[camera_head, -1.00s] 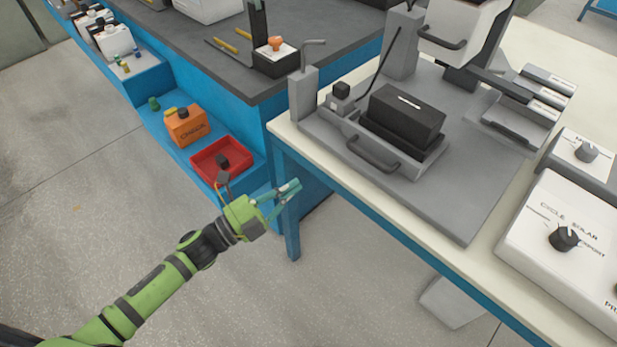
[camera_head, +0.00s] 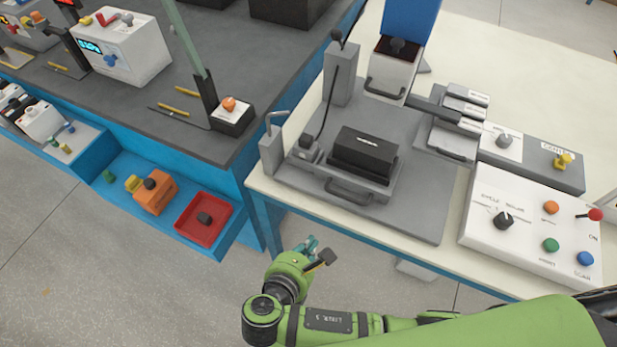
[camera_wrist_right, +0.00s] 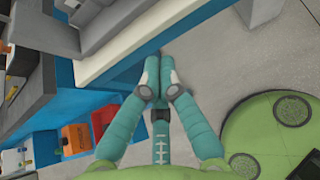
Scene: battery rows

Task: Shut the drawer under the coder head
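A grey drawer or tray with a dark handle (camera_head: 348,191) stands on the grey machine base (camera_head: 425,205), with a black block (camera_head: 366,150) in it. Behind it is a box-like head (camera_head: 388,76) with its own handle and a raised blue panel (camera_head: 408,22); which part is the coder head is not certain. The drawer looks pulled forward of this head. My right gripper (camera_head: 310,246) is in front of the table, below its front edge and apart from the drawer. In the right wrist view its teal fingers (camera_wrist_right: 159,75) are together, with nothing visible between them. My left gripper is out of view.
The white table's front edge (camera_head: 400,251) lies between my right gripper and the machine. A red tray (camera_head: 194,236) and orange box (camera_head: 155,193) sit on the blue step at left.

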